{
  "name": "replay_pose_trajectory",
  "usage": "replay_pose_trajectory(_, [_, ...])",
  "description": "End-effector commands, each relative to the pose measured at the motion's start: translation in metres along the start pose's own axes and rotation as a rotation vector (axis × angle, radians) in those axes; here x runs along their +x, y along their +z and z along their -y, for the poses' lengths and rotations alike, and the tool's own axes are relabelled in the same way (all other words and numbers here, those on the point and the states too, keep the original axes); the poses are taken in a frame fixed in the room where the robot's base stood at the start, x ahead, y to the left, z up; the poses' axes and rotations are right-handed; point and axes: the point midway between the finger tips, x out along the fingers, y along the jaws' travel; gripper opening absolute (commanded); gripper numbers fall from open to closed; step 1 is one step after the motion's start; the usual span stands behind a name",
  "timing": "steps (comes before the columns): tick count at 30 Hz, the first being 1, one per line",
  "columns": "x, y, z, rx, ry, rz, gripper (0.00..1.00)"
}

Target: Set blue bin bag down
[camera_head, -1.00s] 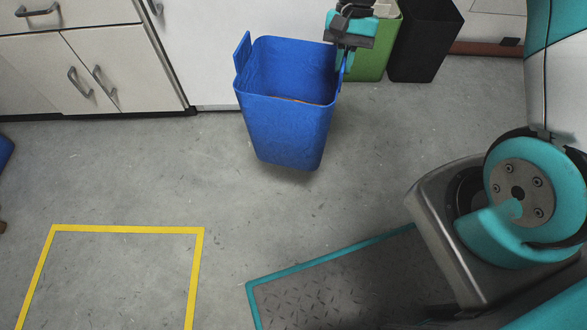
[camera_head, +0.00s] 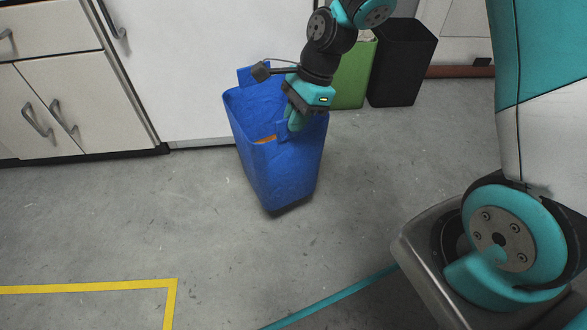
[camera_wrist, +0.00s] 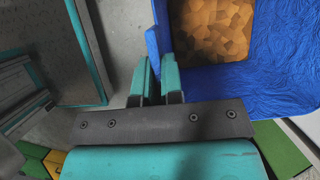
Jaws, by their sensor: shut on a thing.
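A rigid blue bin (camera_head: 270,165) with raised tabs at its rim stands out in the middle of the head view, tilted, with brown-orange contents inside. My gripper (camera_head: 295,118) is shut on the tab at its near right rim. In the wrist view my gripper's teal fingers (camera_wrist: 157,75) close at the rim of the blue bin (camera_wrist: 285,88), whose brown contents show. A dark shadow lies under the bin; I cannot tell whether its base touches the floor.
A yellow taped outline (camera_head: 90,289) lies at the lower left, and a teal floor line (camera_head: 335,296) at the bottom. White cabinets (camera_head: 85,95) stand at the left. A green bin (camera_head: 355,80) and a black bin (camera_head: 402,65) stand behind. The floor between is clear.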

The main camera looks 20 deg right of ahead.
Motion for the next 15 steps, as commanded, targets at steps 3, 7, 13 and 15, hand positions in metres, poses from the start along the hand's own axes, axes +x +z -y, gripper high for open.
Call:
replay_pose_trajectory(3, [0.038,-0.016,0.0,-0.001,0.001,0.0,0.0])
replay_pose_trajectory(7, [0.056,-0.023,0.0,-0.001,-0.001,-0.001,0.0])
replay_pose_trajectory(13, [0.066,-0.027,0.0,-0.002,-0.001,0.0,0.0])
replay_pose_trajectory(15, [0.074,-0.031,0.0,-0.002,-0.001,0.0,0.0])
